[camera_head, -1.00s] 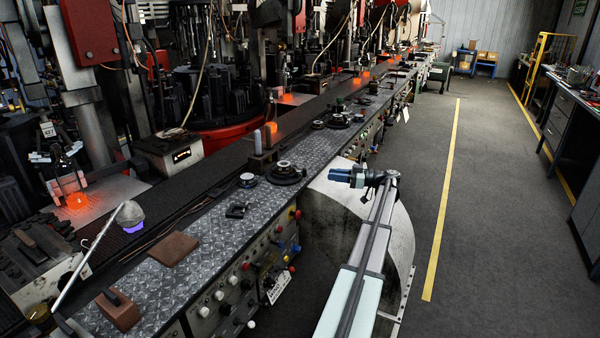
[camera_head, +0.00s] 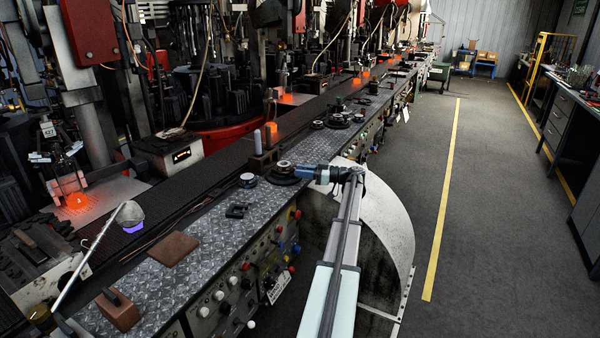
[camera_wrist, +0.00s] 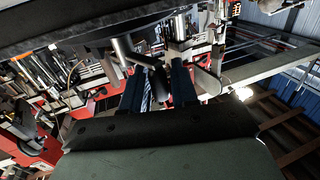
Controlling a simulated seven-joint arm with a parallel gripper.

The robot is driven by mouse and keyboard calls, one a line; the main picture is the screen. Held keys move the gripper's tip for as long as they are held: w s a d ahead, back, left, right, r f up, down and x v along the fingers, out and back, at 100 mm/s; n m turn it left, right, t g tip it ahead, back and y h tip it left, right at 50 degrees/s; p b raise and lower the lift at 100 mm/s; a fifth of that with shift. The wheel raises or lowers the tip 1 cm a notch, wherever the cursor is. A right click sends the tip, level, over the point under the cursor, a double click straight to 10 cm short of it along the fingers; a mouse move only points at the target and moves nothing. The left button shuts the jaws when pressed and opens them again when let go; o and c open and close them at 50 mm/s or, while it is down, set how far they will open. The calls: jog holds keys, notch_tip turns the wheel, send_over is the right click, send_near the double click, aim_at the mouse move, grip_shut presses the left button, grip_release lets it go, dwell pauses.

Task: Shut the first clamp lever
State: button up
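My gripper (camera_head: 300,172) is at the right edge of the metal-topped bench, its blue fingers pointing left, beside a black round fitting (camera_head: 280,178) with a pale hub. In the wrist view my two dark blue fingers (camera_wrist: 158,88) stand apart with a gap between them. A short metal cylinder (camera_wrist: 126,52) shows just beyond the left finger, and a rounded metal bar (camera_wrist: 206,82) beside the right one. I cannot tell whether either is the clamp lever, or whether they touch the fingers. No clamp lever can be picked out for certain in the head view.
The patterned bench top (camera_head: 215,228) carries a brown plate (camera_head: 173,249), a brown block (camera_head: 118,312) and small black fittings. Knobs line its front panel (camera_head: 250,290). A curved pale guard (camera_head: 385,222) stands beside my arm. The floor (camera_head: 500,240) to the right is clear.

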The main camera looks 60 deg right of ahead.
jog(key=shift+w+a, duration=0.2)
jog(key=shift+w, duration=0.4)
grip_shut()
jog(key=shift+d, duration=0.1)
jog(key=n+y, duration=0.1)
jog(key=n+g+y, duration=0.1)
jog(key=shift+s+d+y, duration=0.2)
jog(key=shift+d+y, duration=0.2)
jog(key=shift+s+d+n+g+y, duration=0.1)
jog(key=shift+s+n+g+y, duration=0.05)
jog(key=shift+n+g+y, duration=0.55)
jog(key=shift+s+n+g+y, duration=0.1)
jog(key=shift+n+g+y, duration=0.35)
jog(key=shift+y, duration=0.45)
